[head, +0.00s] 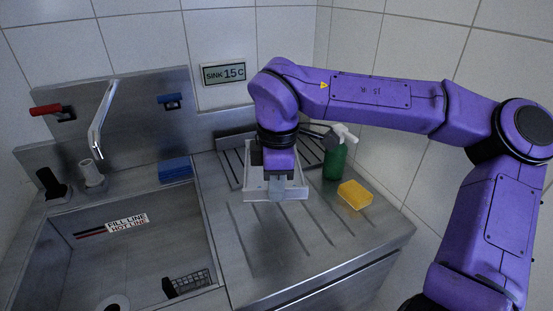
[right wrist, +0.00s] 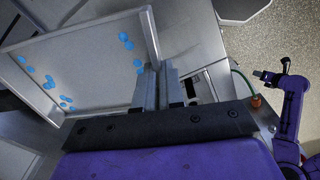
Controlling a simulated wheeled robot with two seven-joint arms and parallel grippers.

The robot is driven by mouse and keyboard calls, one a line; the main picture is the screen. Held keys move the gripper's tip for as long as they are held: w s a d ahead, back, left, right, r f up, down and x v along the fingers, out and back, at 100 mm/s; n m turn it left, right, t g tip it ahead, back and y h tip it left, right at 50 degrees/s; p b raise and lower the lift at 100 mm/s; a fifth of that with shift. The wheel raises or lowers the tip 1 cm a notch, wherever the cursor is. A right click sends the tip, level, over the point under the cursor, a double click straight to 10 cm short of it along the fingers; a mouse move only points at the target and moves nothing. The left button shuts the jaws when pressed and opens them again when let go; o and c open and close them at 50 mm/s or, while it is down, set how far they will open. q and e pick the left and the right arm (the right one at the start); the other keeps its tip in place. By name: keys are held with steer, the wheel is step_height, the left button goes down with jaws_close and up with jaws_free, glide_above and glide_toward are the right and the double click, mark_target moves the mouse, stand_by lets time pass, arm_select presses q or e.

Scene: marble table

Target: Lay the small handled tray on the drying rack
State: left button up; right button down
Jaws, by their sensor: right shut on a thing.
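The small tray (head: 252,190) is pale grey with raised rims, and hangs over the back part of the grooved steel drainboard. My right gripper (head: 277,186) points down and is shut on the tray's edge, though the fingers hide the exact grip. In the right wrist view the tray (right wrist: 95,65) shows several blue drop-like spots inside, and the gripper fingers (right wrist: 160,88) are at its rim. A dark slatted rack (head: 233,166) lies behind the tray, partly hidden by it and by my arm. I cannot tell whether tray and rack touch. My left gripper is not seen.
A green spray bottle (head: 335,161) stands just right of the tray, with a yellow sponge (head: 354,195) in front of it. The sink basin (head: 140,262), a blue sponge (head: 174,169) and the tap (head: 99,125) are at left. The drainboard's front is clear.

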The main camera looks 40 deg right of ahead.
steer(key=shift+w+d+m, duration=0.2)
steer(key=shift+m, duration=0.1)
steer(key=w+d+f+p, duration=0.1)
steer(key=w, duration=0.1)
steer(key=w+d+f+p, duration=0.1)
steer(key=w+d, duration=0.1)
steer(key=w, duration=0.1)
steer(key=w+d+f+p, duration=0.2)
steer(key=shift+w+d, duration=0.15)
steer(key=shift+w, duration=0.05)
steer(key=w+f, duration=0.1)
steer(key=f, duration=0.1)
steer(key=w+d+f, duration=0.1)
steer(key=w+d+f+p, duration=0.1)
steer(key=f, duration=0.1)
steer(key=shift+w+d+f, duration=0.2)
steer(key=shift+w+f, duration=0.1)
steer(key=shift+f, duration=0.05)
step_height(320, 180, down, 3)
steer(key=shift+d+f, duration=0.1)
steer(key=shift+f, duration=0.1)
steer(key=c, duration=1.7)
jaws_free()
steer(key=shift+f, duration=0.15)
steer(key=o, duration=0.4)
steer(key=shift+o, duration=0.2)
